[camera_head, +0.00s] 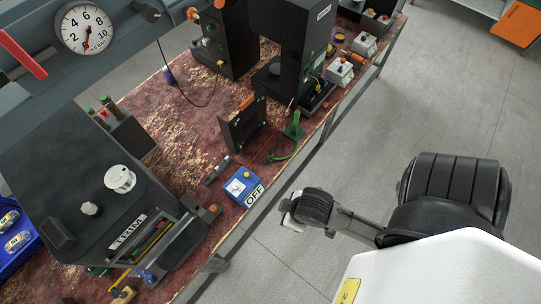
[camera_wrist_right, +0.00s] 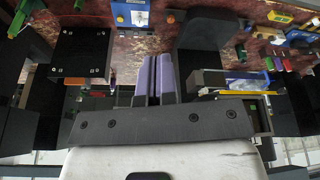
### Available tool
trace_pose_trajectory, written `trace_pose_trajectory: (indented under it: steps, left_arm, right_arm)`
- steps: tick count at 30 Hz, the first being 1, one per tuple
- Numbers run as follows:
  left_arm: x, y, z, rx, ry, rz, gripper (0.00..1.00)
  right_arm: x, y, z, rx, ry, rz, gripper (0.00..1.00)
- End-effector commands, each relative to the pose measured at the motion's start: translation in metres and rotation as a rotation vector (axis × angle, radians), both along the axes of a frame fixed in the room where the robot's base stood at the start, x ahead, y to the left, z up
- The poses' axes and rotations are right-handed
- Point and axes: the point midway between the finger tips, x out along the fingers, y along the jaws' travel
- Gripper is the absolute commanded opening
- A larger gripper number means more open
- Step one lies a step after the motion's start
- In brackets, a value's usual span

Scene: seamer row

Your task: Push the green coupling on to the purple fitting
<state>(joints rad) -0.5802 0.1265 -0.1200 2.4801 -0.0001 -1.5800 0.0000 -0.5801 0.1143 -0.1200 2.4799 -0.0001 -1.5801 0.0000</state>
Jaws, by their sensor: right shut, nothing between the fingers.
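The green coupling (camera_head: 293,125) stands near the right edge of the bench in the head view, with a green hose curling down from it. A green piece (camera_wrist_right: 20,14) at the top left of the right wrist view looks like the same part. A small purple piece (camera_head: 168,77) sits on the bench below the gauge; I cannot tell whether it is the purple fitting. My right gripper (camera_wrist_right: 158,72) is shut and empty, its purple-grey fingers together. In the head view its wrist end (camera_head: 293,218) is off the bench's edge, apart from the coupling. My left gripper is out of view.
A blue box marked OFF (camera_head: 242,187) and an upright black panel (camera_head: 243,125) stand near the coupling. Dark machines (camera_head: 290,50) stand beyond. A large grey seamer (camera_head: 95,205) fills the lower left. The floor right of the bench is clear.

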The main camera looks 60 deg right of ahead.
Motion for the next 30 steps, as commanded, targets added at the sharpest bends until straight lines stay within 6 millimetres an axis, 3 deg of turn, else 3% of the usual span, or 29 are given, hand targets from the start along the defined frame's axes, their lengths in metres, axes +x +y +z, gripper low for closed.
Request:
trace_pose_trajectory:
  steps: [9,27,30]
  left_arm:
    - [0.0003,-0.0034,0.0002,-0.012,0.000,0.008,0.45]
    - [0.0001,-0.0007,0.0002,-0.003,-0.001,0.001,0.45]
    - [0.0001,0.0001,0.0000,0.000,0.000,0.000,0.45]
  right_arm:
    - [-0.0001,-0.0008,0.0000,-0.002,0.000,0.001,0.02]
    - [0.0000,-0.0026,-0.0002,-0.009,0.000,0.006,0.59]
    - [0.0000,-0.0021,-0.0002,-0.008,0.000,0.005,0.62]
